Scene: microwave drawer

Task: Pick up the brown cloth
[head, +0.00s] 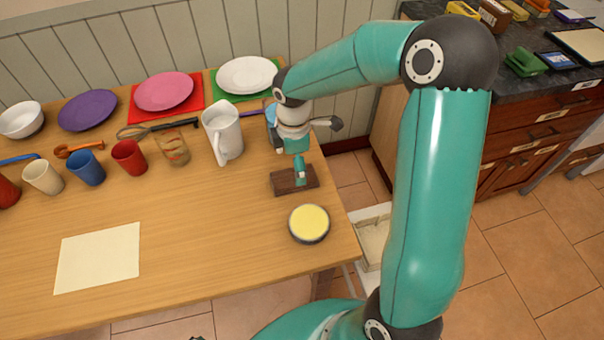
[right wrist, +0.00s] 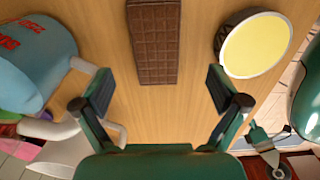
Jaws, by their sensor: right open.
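A brown rectangle (head: 283,184) lies flat on the wooden table near its right edge in the head view. In the right wrist view the brown rectangle (right wrist: 153,40) has a grid of raised squares and looks more like a chocolate bar than a cloth. My right gripper (head: 299,167) is above it in the head view and partly covers it. In the right wrist view my right gripper (right wrist: 159,92) is open and empty, its fingers on either side of the rectangle's near end. My left gripper is not in view.
A round yellow-topped tin (head: 309,222) stands close in front of the brown rectangle. Cups and plates line the back.

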